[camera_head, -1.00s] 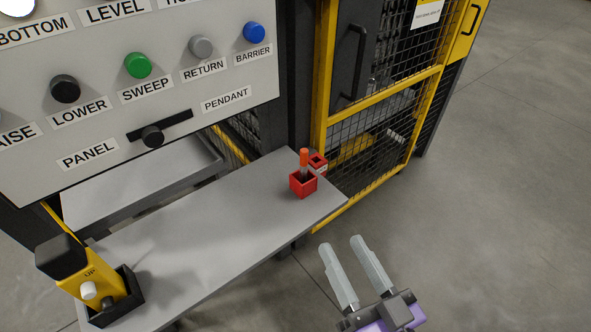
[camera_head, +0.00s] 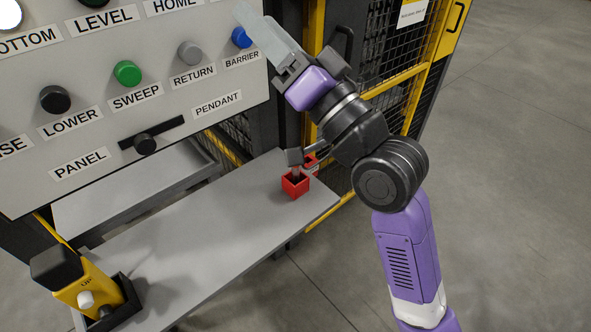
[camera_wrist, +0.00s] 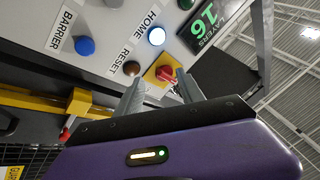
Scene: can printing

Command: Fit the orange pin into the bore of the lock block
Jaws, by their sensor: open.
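The orange pin stands upright in a red holder (camera_head: 295,188) on the grey shelf. In the head view my arm covers its orange top, and only a bit of its lower shaft shows. A second red block (camera_head: 311,161), which looks like the lock block, is just behind it by the yellow fence and partly hidden by my arm. My gripper (camera_head: 246,16) is open and empty, raised above the pin in front of the panel's upper right. In the wrist view the fingers (camera_wrist: 160,88) are apart with nothing between them.
The button panel (camera_head: 190,105) is close behind my gripper. In the wrist view a red stop button (camera_wrist: 165,73) lies beyond the fingers. A yellow pendant (camera_head: 88,292) sits in a black holder at the shelf's (camera_head: 215,220) left end. The shelf's middle is clear.

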